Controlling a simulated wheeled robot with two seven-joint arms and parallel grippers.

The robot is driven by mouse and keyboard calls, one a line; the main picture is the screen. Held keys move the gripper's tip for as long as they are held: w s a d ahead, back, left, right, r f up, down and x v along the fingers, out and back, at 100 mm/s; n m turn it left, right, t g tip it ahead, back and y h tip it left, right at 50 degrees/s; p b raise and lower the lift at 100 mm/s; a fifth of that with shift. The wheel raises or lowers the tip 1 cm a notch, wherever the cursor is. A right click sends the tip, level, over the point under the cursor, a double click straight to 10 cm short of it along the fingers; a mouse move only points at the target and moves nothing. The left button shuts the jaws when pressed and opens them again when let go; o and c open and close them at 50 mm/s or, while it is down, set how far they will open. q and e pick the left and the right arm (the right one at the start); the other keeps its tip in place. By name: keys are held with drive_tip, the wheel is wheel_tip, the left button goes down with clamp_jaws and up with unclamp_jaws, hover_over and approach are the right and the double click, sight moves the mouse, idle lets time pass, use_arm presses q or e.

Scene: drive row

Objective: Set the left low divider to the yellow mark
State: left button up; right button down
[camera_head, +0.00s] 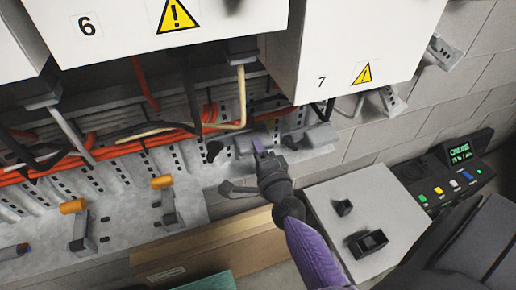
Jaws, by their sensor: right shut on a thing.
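My right gripper (260,150) reaches up from the lower right to the right end of the grey perforated panel (132,176). It is shut on a small grey part there, mostly hidden by the fingers; I cannot tell whether this is the left low divider. A grey lever-like arm (238,189) sticks out just left of the gripper. Two orange-tipped grey handles (162,182) (73,207) stand on the panel farther left. I cannot make out a yellow mark beside any of them. My left gripper is not in view.
White cabinets numbered 6 (120,25) and 7 (345,70) hang above, with orange and black cables (150,138) under them. A cardboard box (195,250) lies below the panel. A grey box (345,225) and a black button console (448,175) stand at right.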

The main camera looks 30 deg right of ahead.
wheel_tip(320, 180, up, 2)
drive_tip(key=shift+r+p, duration=0.1)
drive_tip(key=shift+p, duration=0.45)
drive_tip(key=shift+f, duration=0.2)
drive_tip(key=shift+c, duration=2.2)
unclamp_jaws()
drive_tip(key=v, duration=1)
drive_tip(key=shift+b, duration=0.3)
drive_tip(key=shift+d, duration=0.1)
